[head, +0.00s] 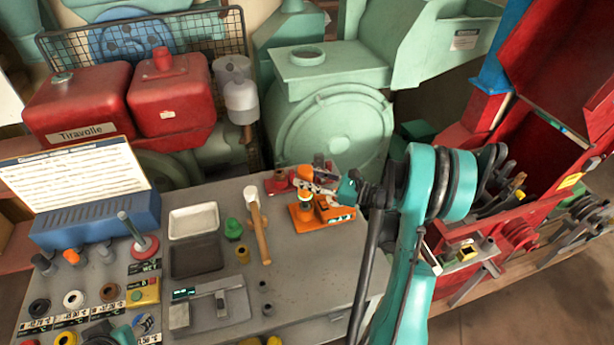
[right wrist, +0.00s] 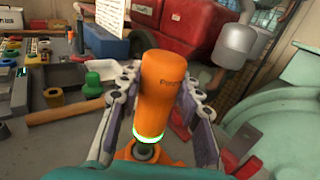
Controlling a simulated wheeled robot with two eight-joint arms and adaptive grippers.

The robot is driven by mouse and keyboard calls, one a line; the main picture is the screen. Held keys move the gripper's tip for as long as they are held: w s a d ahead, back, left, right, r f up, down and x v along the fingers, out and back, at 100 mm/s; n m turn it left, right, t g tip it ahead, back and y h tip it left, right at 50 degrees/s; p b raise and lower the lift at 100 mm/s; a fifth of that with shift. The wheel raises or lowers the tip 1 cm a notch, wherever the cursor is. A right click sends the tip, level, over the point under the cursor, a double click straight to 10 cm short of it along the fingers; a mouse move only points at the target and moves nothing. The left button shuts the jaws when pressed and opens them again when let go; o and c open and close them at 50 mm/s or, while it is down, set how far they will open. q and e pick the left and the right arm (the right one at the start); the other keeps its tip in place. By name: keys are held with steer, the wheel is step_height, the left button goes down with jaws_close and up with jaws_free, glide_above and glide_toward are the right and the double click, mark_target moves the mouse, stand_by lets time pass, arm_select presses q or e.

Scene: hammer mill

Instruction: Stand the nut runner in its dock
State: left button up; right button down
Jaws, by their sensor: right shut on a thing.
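The orange nut runner (head: 305,173) stands about upright at the left part of its orange dock (head: 339,213) on the grey bench. In the right wrist view the nut runner (right wrist: 162,85) has a lit green ring near its lower end. A dark part below the ring reaches down toward the orange dock (right wrist: 126,153). I cannot tell whether it is fully seated. My right gripper (head: 312,181) is shut on the nut runner, with its fingers on either side of the body in the right wrist view (right wrist: 160,90).
A wooden-handled mallet (head: 258,230) lies left of the dock, beside a green knob (head: 233,229) and two trays (head: 194,221). A red vise-like thing (head: 278,183) sits just behind the dock. Green mill housing (head: 330,130) stands behind the bench.

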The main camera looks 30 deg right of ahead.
steer(key=shift+f, duration=0.75)
steer(key=c, duration=1)
jaws_free()
steer(key=shift+o, duration=0.2)
steer(key=shift+f, duration=0.1)
steer(key=shift+f, duration=0.1)
steer(key=shift+s, duration=0.1)
steer(key=v, duration=1.2)
